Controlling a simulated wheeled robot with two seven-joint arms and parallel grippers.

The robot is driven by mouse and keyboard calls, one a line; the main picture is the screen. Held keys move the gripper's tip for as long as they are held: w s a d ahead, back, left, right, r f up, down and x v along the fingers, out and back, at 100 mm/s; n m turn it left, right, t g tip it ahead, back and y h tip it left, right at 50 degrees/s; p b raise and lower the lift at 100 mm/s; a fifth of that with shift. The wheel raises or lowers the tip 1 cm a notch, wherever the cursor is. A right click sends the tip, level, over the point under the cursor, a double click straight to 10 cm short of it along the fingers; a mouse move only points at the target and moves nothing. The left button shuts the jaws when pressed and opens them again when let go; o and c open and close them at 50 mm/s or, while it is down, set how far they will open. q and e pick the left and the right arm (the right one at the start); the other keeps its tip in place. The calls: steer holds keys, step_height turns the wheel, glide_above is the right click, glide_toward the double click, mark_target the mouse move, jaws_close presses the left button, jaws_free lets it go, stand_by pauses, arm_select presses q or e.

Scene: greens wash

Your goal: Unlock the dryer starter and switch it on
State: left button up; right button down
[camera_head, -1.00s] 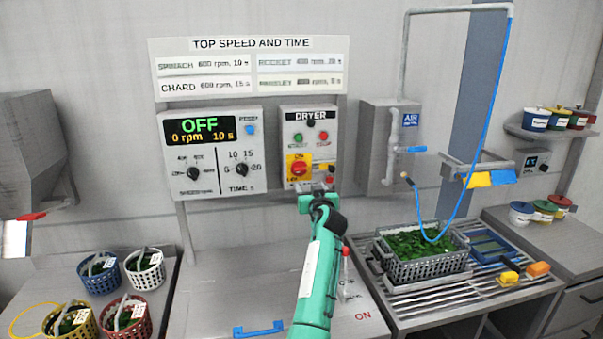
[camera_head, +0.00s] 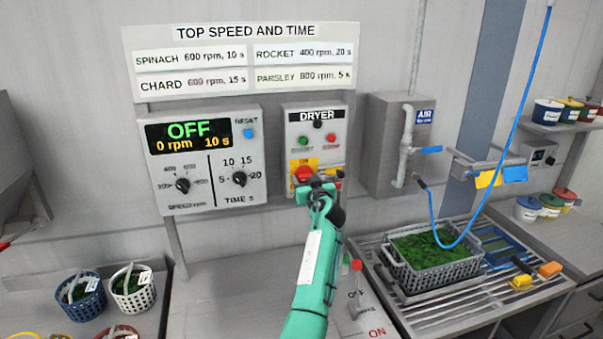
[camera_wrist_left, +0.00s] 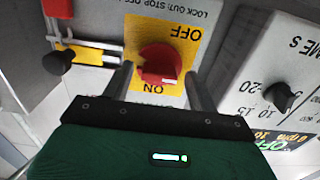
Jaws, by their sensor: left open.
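The dryer starter (camera_head: 336,130) is a light grey wall box labelled DRYER, with green and red buttons. Its red rotary switch (camera_head: 304,173) sits on a yellow ON/OFF plate, partly hidden by my gripper in the head view. In the wrist view the red switch (camera_wrist_left: 160,64) lies between and just beyond my open left gripper's fingers (camera_wrist_left: 160,86), not visibly clamped. Beside it are a red and yellow strip (camera_wrist_left: 95,52) and a black knob (camera_wrist_left: 58,63). My left gripper (camera_head: 320,187) is at the box's lower part. My right gripper is out of view.
The control panel (camera_head: 212,160) left of the starter reads OFF, 0 rpm, 10 s. An air box (camera_head: 388,150) is to the right. A red-topped lever (camera_head: 357,266) stands on the bench below. A crate of greens (camera_head: 435,268) is at right.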

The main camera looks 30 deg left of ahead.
arm_select(q)
steer(key=shift+d+r, duration=0.1)
steer(key=shift+r, duration=0.05)
steer(key=shift+c, duration=0.9)
steer(key=c, duration=0.8)
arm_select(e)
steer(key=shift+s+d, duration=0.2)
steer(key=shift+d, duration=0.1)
